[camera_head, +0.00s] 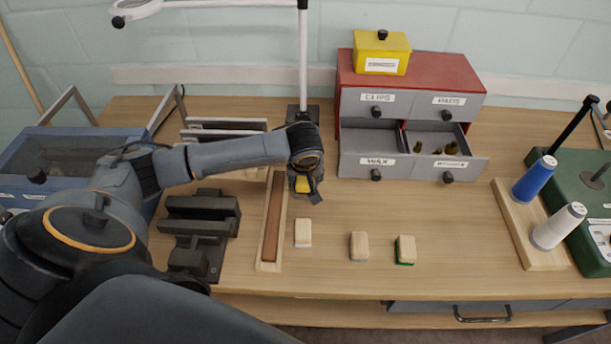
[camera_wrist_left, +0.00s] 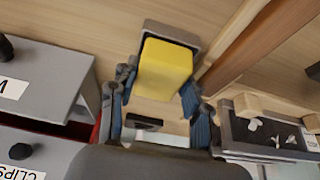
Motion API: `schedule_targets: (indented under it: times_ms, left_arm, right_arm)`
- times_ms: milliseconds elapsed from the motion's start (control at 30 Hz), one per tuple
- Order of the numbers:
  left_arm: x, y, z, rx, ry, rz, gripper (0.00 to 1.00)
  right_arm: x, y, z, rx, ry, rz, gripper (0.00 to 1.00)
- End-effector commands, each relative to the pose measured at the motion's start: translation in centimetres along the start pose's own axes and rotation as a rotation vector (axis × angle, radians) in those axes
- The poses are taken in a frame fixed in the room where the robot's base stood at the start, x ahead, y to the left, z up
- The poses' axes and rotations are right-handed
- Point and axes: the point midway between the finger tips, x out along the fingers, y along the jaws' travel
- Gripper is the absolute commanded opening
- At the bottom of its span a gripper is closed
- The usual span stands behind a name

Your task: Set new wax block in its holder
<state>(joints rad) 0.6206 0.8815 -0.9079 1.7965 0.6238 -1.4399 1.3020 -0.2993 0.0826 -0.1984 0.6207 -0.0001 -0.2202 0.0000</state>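A yellow wax block (camera_head: 303,184) is at my left gripper (camera_head: 306,190), above the table left of the drawer cabinet. In the left wrist view the yellow block (camera_wrist_left: 165,70) is between the two fingers (camera_wrist_left: 159,85), which lie close against its sides. A grey holder (camera_wrist_left: 190,36) shows around the far end of the block. I cannot tell whether the block rests fully in it. The arm and gripper hide most of the holder in the head view. My right gripper is not in view.
A red cabinet (camera_head: 345,75) with grey drawers stands behind; its lower drawers are open. A yellow box (camera_head: 382,52) is on top. Three small wooden blocks (camera_head: 303,230) lie in front. A long wooden tray (camera_head: 266,258) and a black fixture (camera_head: 208,225) are left.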

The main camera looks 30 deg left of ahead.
Motion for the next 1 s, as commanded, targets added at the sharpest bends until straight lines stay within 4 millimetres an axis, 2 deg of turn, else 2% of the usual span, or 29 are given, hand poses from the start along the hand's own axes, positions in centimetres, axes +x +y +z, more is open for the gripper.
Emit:
schedule_targets:
  times_ms: [33, 100, 400, 533, 667, 1000]
  left_arm:
    - [0.2, -0.1, 0.4, 0.003, -0.009, -0.003, 0.61]
    - [0.2, -0.1, 0.4, 0.003, -0.009, -0.003, 0.73]
    - [0.1, 0.0, 0.3, 0.002, -0.006, -0.002, 0.73]
    - [-0.7, 0.0, 0.2, 0.002, -0.004, 0.0, 0.73]
    - [-2.9, 0.1, 0.2, 0.003, -0.004, 0.002, 0.73]
    - [-9.7, 0.1, 0.2, 0.003, -0.004, 0.001, 0.73]
  right_arm:
    - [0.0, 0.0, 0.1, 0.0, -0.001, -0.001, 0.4]
    - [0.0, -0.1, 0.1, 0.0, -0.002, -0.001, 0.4]
    - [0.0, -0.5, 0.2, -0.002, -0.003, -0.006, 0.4]
    - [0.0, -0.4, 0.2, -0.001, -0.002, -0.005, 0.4]
    - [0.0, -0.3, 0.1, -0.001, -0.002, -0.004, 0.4]
    - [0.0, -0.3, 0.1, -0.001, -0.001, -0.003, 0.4]
